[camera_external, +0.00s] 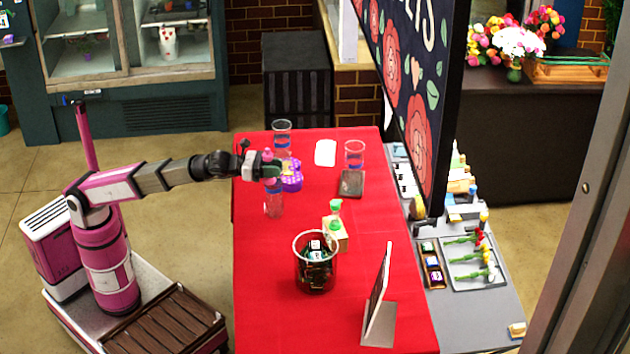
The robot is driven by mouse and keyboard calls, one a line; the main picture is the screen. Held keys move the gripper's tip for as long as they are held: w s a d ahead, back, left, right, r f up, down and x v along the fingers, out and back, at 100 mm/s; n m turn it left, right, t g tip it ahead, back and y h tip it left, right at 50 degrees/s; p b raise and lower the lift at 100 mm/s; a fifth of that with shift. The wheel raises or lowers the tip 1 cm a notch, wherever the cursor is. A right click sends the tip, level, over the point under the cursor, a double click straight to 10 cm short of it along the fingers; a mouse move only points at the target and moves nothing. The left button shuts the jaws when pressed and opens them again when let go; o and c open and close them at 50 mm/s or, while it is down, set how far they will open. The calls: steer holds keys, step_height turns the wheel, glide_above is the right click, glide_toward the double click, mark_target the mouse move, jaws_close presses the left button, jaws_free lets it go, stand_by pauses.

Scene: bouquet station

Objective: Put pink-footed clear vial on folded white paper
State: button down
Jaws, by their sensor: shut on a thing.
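My gripper (284,176) is over the left side of the red table, with purple parts at its end. It is shut on a clear vial (273,204), whose lower part shows just below the gripper, upright. The gripper hides the vial's top, and I cannot tell whether its bottom touches the table. A pinkish tint shows at its lower end, hard to tell from the red cloth. The folded white paper (325,152) lies flat farther back and to the right of my gripper, with nothing on it.
A clear glass (282,128) stands behind my gripper. Another (355,152) stands right of the paper, by a dark slab (351,184). A large dark sign (415,90) rises at right.

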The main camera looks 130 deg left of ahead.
steer(key=s+a+n+g+y, duration=0.1)
steer(key=s+a, duration=0.3)
steer(key=a, duration=0.6)
steer(key=s+a+n+g+y, duration=0.1)
steer(key=s+a+y, duration=0.15)
steer(key=a, duration=0.75)
steer(key=s+a+n+g, duration=0.15)
steer(key=s+a, duration=0.35)
steer(key=a, duration=0.6)
steer(key=s+a+n+g+y, duration=0.3)
steer(key=s+a+g, duration=0.2)
steer(key=s+a, duration=2.1)
glide_above(328, 149)
steer(key=shift+t, duration=0.25)
step_height(328, 149, down, 25)
steer(key=shift+d+r, duration=0.1)
steer(key=shift+d, duration=0.05)
steer(key=shift+f, duration=2.1)
